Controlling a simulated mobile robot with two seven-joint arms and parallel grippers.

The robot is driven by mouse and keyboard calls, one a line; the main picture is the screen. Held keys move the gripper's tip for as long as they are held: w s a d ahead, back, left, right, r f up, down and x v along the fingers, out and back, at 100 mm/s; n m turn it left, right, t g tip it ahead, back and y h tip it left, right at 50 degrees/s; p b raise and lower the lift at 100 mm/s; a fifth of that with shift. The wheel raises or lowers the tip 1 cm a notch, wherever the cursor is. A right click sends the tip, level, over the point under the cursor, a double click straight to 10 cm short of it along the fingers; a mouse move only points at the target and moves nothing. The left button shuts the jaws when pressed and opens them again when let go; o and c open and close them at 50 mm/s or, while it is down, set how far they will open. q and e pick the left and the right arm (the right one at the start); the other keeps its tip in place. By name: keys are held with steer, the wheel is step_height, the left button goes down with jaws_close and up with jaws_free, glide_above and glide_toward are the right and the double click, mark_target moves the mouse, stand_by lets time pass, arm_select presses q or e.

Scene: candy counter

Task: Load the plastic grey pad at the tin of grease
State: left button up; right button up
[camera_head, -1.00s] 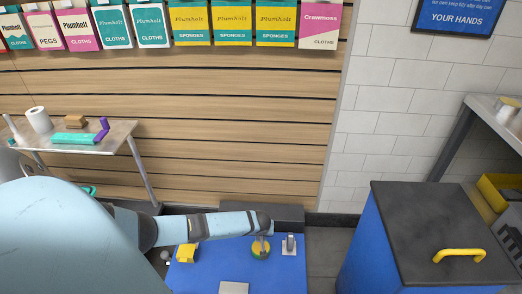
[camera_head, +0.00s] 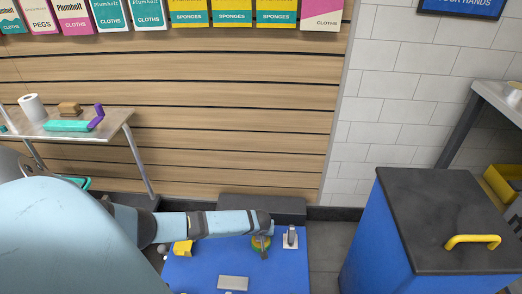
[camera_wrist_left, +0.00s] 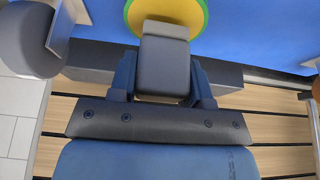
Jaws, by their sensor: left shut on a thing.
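The tin of grease (camera_head: 255,242), round with a yellow middle and green rim, sits on the blue tabletop. My left gripper (camera_head: 265,228) is above and beside it, mostly hiding its fingers in the head view. In the left wrist view the gripper (camera_wrist_left: 165,82) is shut on the plastic grey pad (camera_wrist_left: 163,68), a dark block with a paler grey end. That end overlaps the tin (camera_wrist_left: 184,8) in the picture; I cannot tell whether they touch. My right gripper is not in view.
The blue table (camera_head: 205,268) also carries a yellow object (camera_head: 182,248), a grey block (camera_head: 233,283) and an upright grey piece on a pale base (camera_head: 290,239). A blue cabinet (camera_head: 440,205) with a dark top stands at right. A shelf (camera_head: 115,125) is at left.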

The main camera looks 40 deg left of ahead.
arm_select(q)
steer(key=shift+f+b, duration=0.3)
steer(key=shift+f, duration=0.25)
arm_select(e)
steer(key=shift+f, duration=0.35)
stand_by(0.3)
arm_select(q)
steer(key=shift+p, duration=0.3)
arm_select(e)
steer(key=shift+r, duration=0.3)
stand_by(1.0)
